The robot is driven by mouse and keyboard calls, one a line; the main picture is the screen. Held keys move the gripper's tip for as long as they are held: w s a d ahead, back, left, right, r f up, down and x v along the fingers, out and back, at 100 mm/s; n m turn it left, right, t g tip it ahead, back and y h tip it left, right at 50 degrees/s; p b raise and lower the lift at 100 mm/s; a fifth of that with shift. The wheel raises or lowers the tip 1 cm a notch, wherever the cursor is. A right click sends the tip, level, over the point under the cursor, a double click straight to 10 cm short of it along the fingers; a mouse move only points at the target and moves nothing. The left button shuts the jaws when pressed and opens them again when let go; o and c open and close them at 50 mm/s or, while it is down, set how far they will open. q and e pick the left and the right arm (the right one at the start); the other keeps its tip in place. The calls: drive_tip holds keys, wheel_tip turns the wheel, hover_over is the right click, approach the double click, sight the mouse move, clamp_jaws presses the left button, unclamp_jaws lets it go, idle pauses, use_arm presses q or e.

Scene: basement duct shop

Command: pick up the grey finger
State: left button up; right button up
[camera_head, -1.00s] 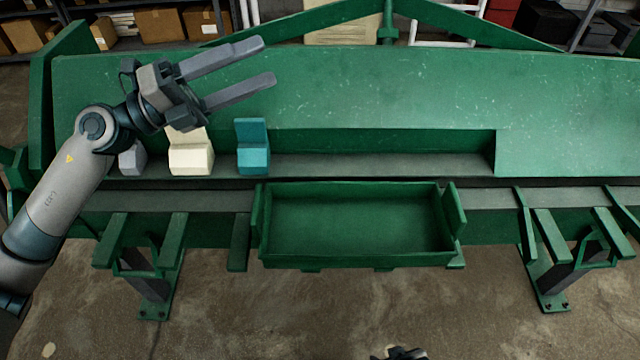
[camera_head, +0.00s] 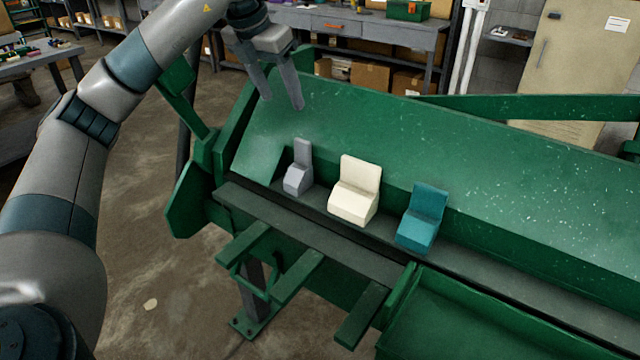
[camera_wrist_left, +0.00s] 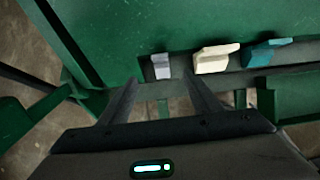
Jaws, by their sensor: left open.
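The grey finger (camera_head: 298,170) stands upright on the ledge of the green machine, at the left end of a row of three. It also shows in the left wrist view (camera_wrist_left: 161,66), ahead of and between the fingertips. The cream finger (camera_head: 354,190) and the teal finger (camera_head: 422,218) stand to its right, each apart from the other. They show in the left wrist view too, cream (camera_wrist_left: 213,59) and teal (camera_wrist_left: 266,53). My left gripper (camera_head: 283,103) is open and empty, pointing down above the grey finger, not touching it. My right gripper is out of view.
A green tray (camera_head: 392,318) is fixed at the machine's front, lower right. The machine's green end plate (camera_head: 232,130) rises left of the grey finger. The sloped green face (camera_head: 440,150) lies behind the row. A workbench (camera_head: 345,25) stands at the back.

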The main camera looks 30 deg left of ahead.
use_arm(q)
drive_tip(key=shift+f, duration=0.1)
drive_tip(key=p, duration=0.2)
approach(300, 145)
drive_tip(key=x, duration=0.5)
drive_tip(key=shift+w+d, duration=0.2)
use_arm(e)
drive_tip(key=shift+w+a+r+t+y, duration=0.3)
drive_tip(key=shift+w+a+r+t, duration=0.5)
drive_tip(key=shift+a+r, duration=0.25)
use_arm(q)
drive_tip(key=shift+f, duration=0.15)
drive_tip(key=shift+w+f+p, duration=0.1)
drive_tip(key=shift+f+p, duration=0.15)
drive_tip(key=shift+p, duration=0.1)
drive_tip(key=shift+w+f, duration=0.15)
drive_tip(key=shift+f, duration=0.2)
drive_tip(key=p+x, duration=0.1)
drive_tip(key=x, duration=0.2)
drive_tip(key=shift+a, duration=0.1)
drive_tip(key=shift+w+f, duration=0.1)
drive_tip(key=shift+f, duration=0.25)
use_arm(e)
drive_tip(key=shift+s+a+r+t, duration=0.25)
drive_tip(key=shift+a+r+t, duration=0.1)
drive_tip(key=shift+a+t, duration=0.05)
